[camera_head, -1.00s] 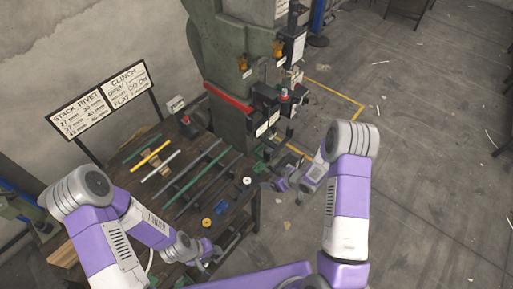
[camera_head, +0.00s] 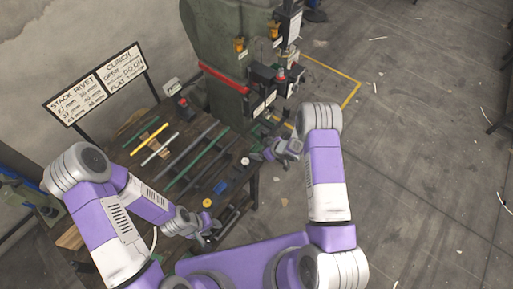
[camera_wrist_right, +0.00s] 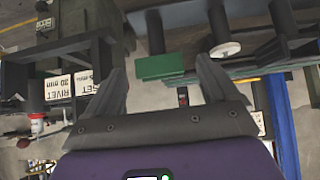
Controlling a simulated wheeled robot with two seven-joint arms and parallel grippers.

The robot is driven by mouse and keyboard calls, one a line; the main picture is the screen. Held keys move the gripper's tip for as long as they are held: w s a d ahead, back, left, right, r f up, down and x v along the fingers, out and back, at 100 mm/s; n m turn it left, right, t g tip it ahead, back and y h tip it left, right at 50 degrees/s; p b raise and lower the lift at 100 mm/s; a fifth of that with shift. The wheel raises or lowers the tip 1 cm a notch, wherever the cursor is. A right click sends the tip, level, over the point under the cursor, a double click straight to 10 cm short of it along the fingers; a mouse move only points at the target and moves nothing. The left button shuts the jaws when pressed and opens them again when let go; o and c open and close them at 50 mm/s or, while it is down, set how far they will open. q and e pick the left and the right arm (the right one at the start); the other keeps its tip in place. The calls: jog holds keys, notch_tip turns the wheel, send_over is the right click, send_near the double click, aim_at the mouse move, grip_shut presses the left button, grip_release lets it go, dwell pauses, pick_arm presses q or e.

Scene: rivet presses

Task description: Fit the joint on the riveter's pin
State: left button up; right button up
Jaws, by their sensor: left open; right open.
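The riveter (camera_head: 205,45) is a large green press with a red band, at the back centre of the head view; its dark tooling (camera_head: 265,85) faces right. I cannot make out its pin or tell which part is the joint. Long bars in green, yellow, white and black lie on the dark table (camera_head: 150,192). My right gripper (camera_head: 257,156) is open and empty at the table's right edge, below the tooling. In the right wrist view its fingers (camera_wrist_right: 162,75) are apart, with a green block (camera_wrist_right: 160,66) beyond them. My left gripper (camera_head: 208,236) is open over the table's front edge.
A white-topped spool (camera_head: 245,161) and a yellow disc (camera_head: 207,203) sit near the table's right side. A sign board (camera_head: 97,84) stands behind the table at left. A small box with a red button (camera_head: 183,103) is at the back.

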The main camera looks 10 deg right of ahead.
jog(key=c, duration=1.1)
jog(key=shift+r, duration=0.15)
